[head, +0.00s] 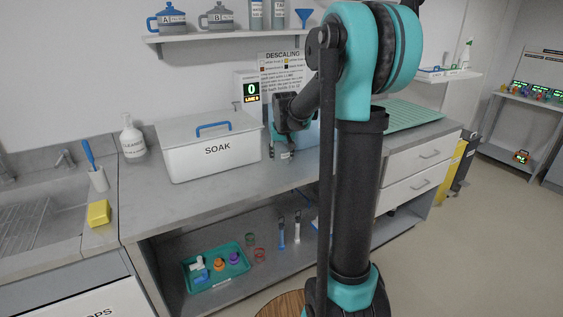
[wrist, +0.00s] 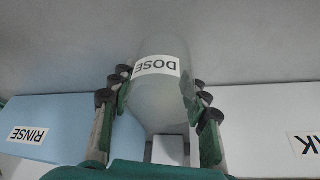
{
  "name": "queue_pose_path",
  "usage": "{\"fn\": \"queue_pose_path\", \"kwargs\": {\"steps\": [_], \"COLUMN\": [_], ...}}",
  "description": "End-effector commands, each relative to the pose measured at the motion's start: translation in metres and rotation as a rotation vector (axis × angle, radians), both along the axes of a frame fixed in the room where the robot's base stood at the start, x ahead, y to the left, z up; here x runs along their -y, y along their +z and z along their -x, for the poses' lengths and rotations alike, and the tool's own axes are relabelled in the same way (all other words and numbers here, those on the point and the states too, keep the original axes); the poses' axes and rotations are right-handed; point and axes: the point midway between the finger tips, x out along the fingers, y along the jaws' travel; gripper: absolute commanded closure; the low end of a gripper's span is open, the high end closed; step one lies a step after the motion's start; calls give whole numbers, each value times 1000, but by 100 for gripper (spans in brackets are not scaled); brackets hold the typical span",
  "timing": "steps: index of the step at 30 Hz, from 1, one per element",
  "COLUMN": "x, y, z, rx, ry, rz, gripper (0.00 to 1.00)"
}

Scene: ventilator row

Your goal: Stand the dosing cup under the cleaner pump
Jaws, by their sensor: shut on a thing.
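The dosing cup (wrist: 158,100), clear with a white DOSE label, is between the fingers of my gripper (wrist: 160,88) in the wrist view. My gripper is shut on it, with green pads at both sides. In the head view my gripper (head: 284,153) is low over the counter, just right of the SOAK box, and I cannot make out the cup clearly there. The cleaner pump (head: 133,139) is a white pump bottle on the counter at the left, against the wall. The SOAK box stands between it and my gripper.
The lidded white SOAK box (head: 207,150) has a blue handle. A blue RINSE box (wrist: 45,130) lies on the other side of my gripper. The counter front (head: 185,195) is clear.

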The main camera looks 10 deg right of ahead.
Motion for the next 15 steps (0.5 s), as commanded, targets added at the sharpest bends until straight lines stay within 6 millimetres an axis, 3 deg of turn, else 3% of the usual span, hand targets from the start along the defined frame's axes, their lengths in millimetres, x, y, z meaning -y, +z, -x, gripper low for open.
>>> {"fn": "queue_pose_path", "kwargs": {"steps": [6, 15], "x": [0, 0], "y": [-27, -29], "z": [0, 0], "rx": [0, 0], "ry": [0, 0], "rz": [0, 0], "gripper": [78, 78]}}
